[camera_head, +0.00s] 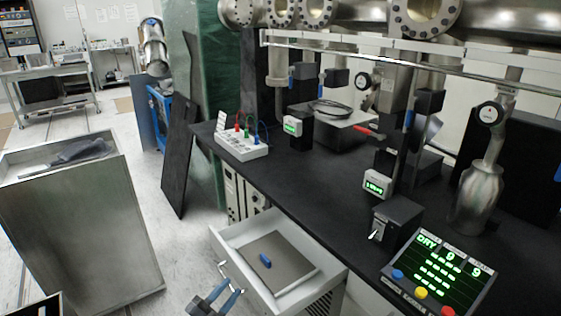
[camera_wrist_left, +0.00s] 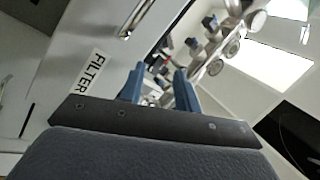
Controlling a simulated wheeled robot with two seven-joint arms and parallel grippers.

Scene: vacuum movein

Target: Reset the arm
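My left gripper (camera_head: 226,294) is low at the bottom of the head view, in front of the open white drawer (camera_head: 318,277). Its blue fingers also show in the left wrist view (camera_wrist_left: 157,85), spread apart with nothing between them. The gripper is close to the drawer front and its metal handle (camera_head: 230,276). In the left wrist view the drawer front carries a FILTER label (camera_wrist_left: 90,72), and the handle (camera_wrist_left: 134,18) is above it. Inside the drawer a small blue object (camera_head: 265,260) lies on a grey panel (camera_head: 282,250). My right gripper is not seen.
A black bench (camera_head: 290,190) holds a white box with coloured leads (camera_head: 242,148), a display console with coloured buttons (camera_head: 440,275) and metal vacuum pipes (camera_head: 480,190). A grey metal cabinet (camera_head: 85,235) stands at left. Open floor lies between the cabinet and the drawer.

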